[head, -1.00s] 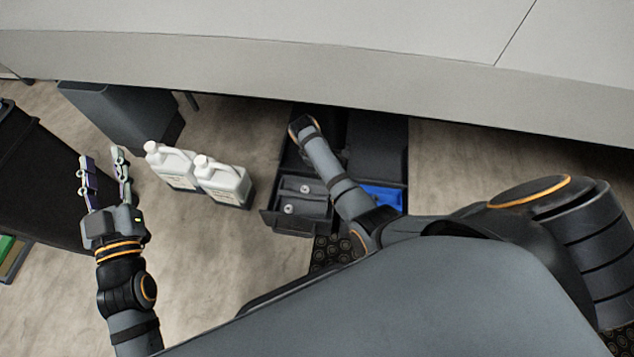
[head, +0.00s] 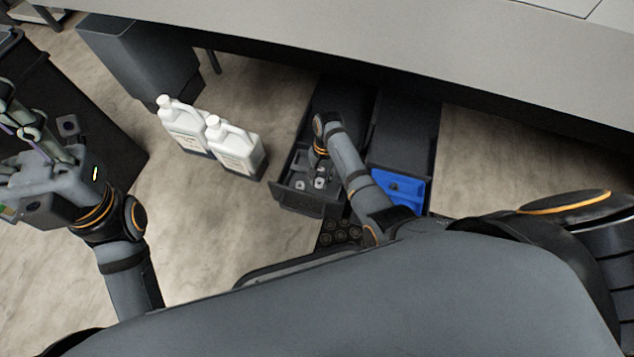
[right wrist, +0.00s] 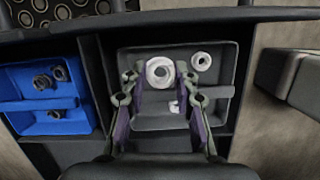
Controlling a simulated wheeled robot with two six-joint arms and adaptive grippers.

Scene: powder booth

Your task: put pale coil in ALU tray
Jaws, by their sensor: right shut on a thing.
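My right gripper (right wrist: 160,82) points down over a grey tray (right wrist: 224,110) and is shut on a pale coil (right wrist: 159,72), a thick ring between its fingertips. The coil looks larger and nearer than a second pale coil (right wrist: 201,61) lying in the grey tray. A small pale piece (right wrist: 174,106) shows between the fingers. In the head view my right gripper (head: 318,168) is partly hidden by its arm. A blue tray (right wrist: 48,118) holds several dark rings. I can read no ALU label on either tray. My left gripper (head: 25,135) is open and empty at the left edge.
Two white jugs (head: 208,140) stand on the floor left of the open drawer (head: 318,205). A dark grey bin (head: 150,60) stands behind them. A broad light panel (head: 400,45) overhangs the drawers. The floor before the jugs is clear.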

